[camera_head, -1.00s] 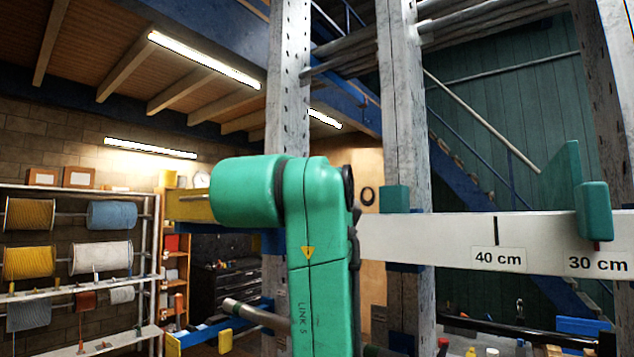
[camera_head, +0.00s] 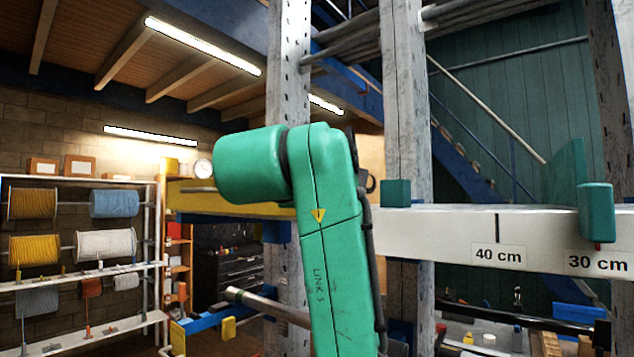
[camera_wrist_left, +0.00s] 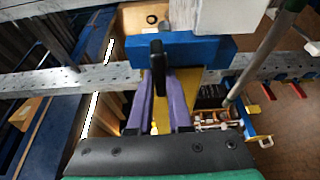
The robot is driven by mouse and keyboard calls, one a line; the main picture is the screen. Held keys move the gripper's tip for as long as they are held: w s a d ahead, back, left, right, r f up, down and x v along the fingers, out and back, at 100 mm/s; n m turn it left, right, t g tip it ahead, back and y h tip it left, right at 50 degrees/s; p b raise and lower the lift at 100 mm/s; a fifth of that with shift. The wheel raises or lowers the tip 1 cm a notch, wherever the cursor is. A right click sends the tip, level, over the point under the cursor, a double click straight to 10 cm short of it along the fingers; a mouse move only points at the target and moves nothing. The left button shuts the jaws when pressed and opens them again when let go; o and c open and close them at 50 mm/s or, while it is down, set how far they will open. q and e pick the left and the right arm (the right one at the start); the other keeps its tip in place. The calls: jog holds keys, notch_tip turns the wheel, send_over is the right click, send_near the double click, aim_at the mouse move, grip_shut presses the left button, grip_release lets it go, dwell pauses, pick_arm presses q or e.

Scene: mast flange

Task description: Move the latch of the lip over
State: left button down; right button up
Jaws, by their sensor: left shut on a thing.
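In the left wrist view my left gripper (camera_wrist_left: 159,78) has two purple fingers closed on a black upright piece (camera_wrist_left: 157,54), which seems to be the latch. This piece stands in front of a blue block (camera_wrist_left: 205,48), perhaps part of the lip. A yellow part (camera_wrist_left: 190,84) shows behind the fingers. The far side of the black piece is hidden. In the head view my green left arm link fills the middle, and the left gripper itself is not seen there. My right gripper is in neither view.
A white beam (camera_head: 545,228) marked 40 cm and 30 cm runs at the right, with a teal block (camera_head: 596,211) on its face. Grey perforated posts (camera_head: 287,90) stand close behind my arm. A shelf of spools (camera_head: 80,243) is at the left.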

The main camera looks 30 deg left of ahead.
pick_arm(q)
jog(key=c, duration=0.8)
grip_release()
jog(key=shift+a, duration=0.1)
jog(key=shift+c, duration=0.2)
jog(key=shift+s, duration=0.1)
jog(key=b+v, duration=0.6)
jog(key=v, duration=0.8)
jog(key=shift+s, duration=0.25)
